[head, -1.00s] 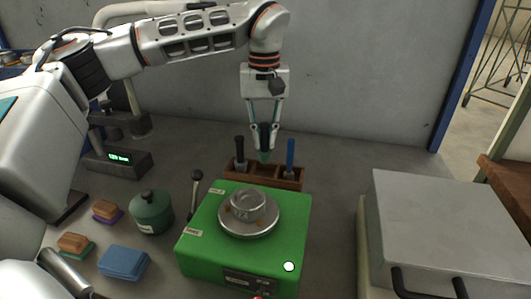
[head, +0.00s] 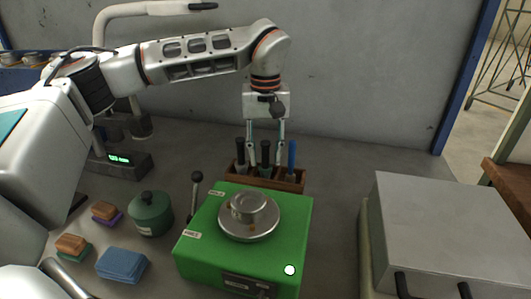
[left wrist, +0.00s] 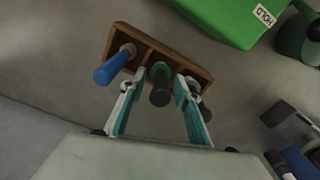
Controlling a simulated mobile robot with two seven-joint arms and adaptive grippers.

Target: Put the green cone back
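The green cone (head: 265,154), with a black handle, stands upright in the middle slot of the wooden rack (head: 290,185). In the left wrist view its black handle (left wrist: 160,93) and green collar show in the rack's middle slot. My left gripper (head: 265,166) is open around it, one finger on each side. The left wrist view shows gaps between the fingers (left wrist: 158,92) and the handle. The cone's lower part is hidden in the rack. My right gripper is not in view.
A black-handled tool (head: 240,153) and a blue-handled tool (head: 291,156) flank the cone. A green box (head: 205,245) with a metal disc stands in front. A dark green pot (head: 151,214) is left, a grey metal box (head: 440,225) right. The wall is close behind.

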